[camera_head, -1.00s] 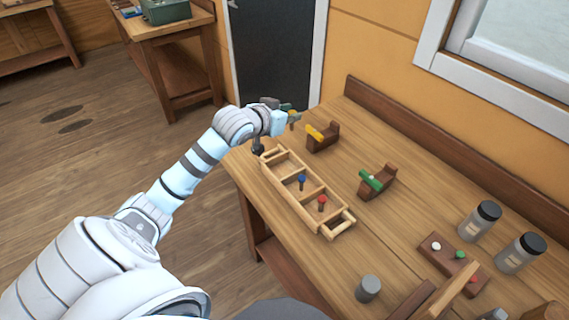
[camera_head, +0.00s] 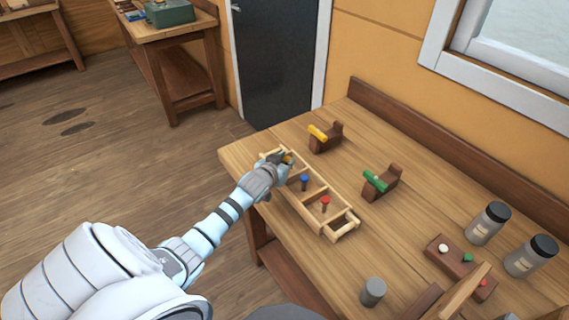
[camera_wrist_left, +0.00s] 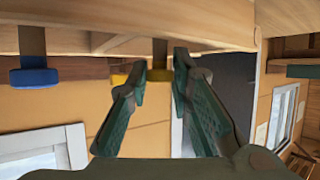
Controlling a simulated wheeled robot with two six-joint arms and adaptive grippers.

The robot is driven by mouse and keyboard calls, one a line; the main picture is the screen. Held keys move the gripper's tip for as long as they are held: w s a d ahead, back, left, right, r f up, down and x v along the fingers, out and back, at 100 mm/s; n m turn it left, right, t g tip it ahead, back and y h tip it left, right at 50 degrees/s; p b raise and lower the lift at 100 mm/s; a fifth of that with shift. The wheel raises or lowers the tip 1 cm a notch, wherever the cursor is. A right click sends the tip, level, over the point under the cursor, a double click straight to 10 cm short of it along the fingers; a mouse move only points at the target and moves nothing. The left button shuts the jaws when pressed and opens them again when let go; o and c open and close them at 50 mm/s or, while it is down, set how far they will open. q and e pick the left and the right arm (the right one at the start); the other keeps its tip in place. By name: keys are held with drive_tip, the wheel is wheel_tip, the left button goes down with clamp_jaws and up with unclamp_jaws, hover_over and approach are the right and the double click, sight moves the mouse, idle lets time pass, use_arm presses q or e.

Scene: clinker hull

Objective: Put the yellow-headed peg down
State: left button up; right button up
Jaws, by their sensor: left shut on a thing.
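My left gripper (camera_head: 281,161) is at the far-left end compartment of the long wooden tray (camera_head: 335,232). It is shut on the yellow-headed peg (camera_head: 289,159), largely hidden by the gripper in the head view. In the left wrist view, which looks upside down, the yellow head (camera_wrist_left: 160,76) shows between the fingertips (camera_wrist_left: 160,80), with its brown shaft towards the tray wood. I cannot tell whether the peg touches the tray floor. A blue-headed peg (camera_head: 304,181) and a red-headed peg (camera_head: 325,203) stand upright in the tray. My right gripper is not in view.
Behind the tray are a brown block with a yellow part (camera_head: 325,136) and one with a green part (camera_head: 381,183). A grey cylinder (camera_head: 373,292), two dark-lidded jars (camera_head: 487,224) and a button block (camera_head: 461,266) stand to the right.

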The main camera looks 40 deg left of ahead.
use_arm(q)
drive_tip(key=shift+f, duration=0.1)
drive_tip(key=shift+o, duration=1.4)
drive_tip(key=shift+f, duration=0.1)
drive_tip(key=o, duration=0.4)
drive_tip(key=shift+o, duration=0.2)
drive_tip(key=shift+s+r, duration=0.1)
drive_tip(key=shift+r, duration=0.2)
drive_tip(key=p+v, duration=0.3)
drive_tip(key=v, duration=0.8)
drive_tip(key=shift+s+r, duration=0.2)
drive_tip(key=shift+s, duration=0.15)
